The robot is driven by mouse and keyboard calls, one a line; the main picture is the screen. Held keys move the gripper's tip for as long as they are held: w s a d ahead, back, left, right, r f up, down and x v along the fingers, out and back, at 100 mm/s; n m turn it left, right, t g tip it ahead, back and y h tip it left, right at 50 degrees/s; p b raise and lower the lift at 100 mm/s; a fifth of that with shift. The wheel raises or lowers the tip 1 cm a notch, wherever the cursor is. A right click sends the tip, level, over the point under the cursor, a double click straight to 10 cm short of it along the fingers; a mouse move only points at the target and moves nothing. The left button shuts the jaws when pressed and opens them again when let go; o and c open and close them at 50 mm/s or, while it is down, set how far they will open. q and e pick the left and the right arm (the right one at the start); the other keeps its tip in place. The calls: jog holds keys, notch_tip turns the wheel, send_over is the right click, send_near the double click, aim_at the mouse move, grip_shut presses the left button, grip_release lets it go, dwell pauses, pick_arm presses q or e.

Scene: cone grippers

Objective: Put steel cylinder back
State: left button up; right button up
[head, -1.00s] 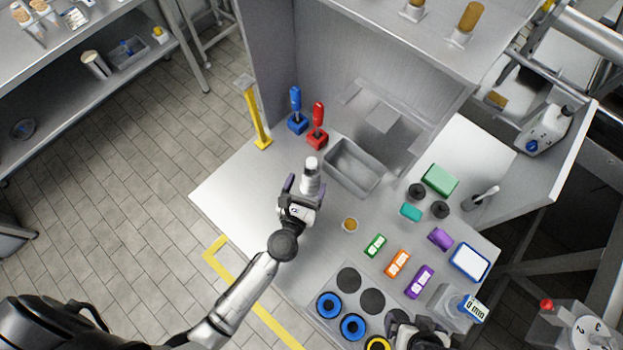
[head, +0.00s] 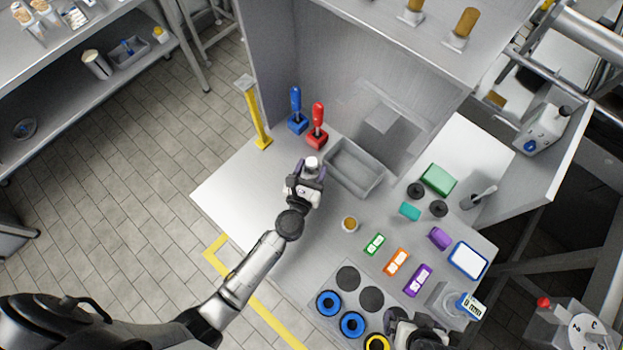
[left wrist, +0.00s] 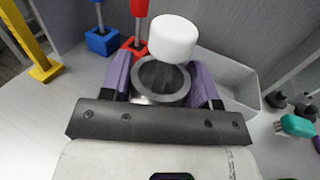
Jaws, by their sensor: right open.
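The steel cylinder has a white top (head: 311,163), seen just beyond my left gripper (head: 304,181) in the head view. In the left wrist view a dark-centred steel ring (left wrist: 160,82) lies between the purple fingers, with the white top (left wrist: 173,38) just beyond it. My left gripper (left wrist: 162,84) has one finger on each side of the ring. Whether the fingers press on it is unclear. My right gripper (head: 418,332) is open at the bottom edge of the head view, partly cut off.
A grey metal bin (head: 354,168) is close to the right of the cylinder. A red-handled tool (head: 317,128) and a blue-handled one (head: 297,112) stand behind it, with a yellow post (head: 258,122) further left. The table's left part is clear.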

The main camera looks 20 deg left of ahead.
pick_arm(q)
grip_shut()
jog(key=shift+r, duration=0.1)
jog(key=shift+r, duration=0.1)
dwell(0.4)
